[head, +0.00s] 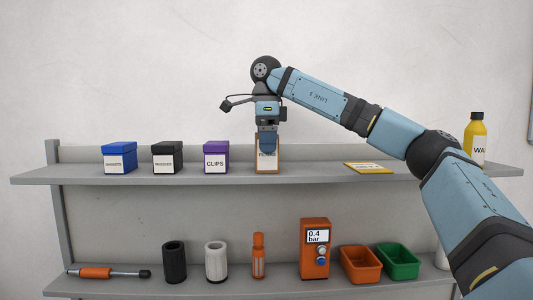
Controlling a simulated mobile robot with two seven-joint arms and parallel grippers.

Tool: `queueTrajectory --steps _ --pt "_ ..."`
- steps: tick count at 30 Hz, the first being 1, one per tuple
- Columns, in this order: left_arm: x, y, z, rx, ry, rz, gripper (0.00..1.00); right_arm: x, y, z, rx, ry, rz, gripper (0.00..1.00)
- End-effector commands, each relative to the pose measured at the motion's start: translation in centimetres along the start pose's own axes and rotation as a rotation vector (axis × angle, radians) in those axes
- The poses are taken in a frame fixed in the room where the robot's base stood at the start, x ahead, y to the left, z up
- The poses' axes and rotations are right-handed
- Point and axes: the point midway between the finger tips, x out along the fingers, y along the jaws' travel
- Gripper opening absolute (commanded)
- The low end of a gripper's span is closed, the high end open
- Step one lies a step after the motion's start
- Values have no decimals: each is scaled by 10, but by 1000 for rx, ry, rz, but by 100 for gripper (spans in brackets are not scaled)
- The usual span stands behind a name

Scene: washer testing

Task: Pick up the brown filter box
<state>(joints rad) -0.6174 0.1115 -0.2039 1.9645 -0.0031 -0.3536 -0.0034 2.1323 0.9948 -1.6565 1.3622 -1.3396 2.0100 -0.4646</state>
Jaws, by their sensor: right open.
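The brown filter box (266,168) stands upright on the top shelf, to the right of the purple box. Its front carries a white label, partly covered by my gripper. My right gripper (267,149) points down at the box's upper part, with its fingers in front of or around it; I cannot tell which. It is open. The box's top is hidden behind the gripper. My left gripper is not in view.
On the top shelf (315,172) are a blue box (119,158), a black box (167,157), a purple clips box (216,157), a flat yellow item (369,168) and a yellow bottle (475,137). Below stand an orange gauge (314,249) and orange (360,264) and green (398,261) bins.

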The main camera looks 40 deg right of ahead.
Motion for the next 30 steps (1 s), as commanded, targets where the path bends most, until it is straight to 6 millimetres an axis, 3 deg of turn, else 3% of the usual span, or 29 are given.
queueTrajectory --steps 4,13,18,19,30 --pt "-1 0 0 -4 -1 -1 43 11 0 0 -1 0 1 100" --pt "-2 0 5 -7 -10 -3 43 13 0 0 0 -1 -1 100" --pt "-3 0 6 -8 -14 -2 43 13 0 0 0 0 -1 61" --pt "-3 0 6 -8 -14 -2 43 13 0 0 0 0 -1 58" --pt "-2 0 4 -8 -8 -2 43 10 0 0 0 -1 -1 58"
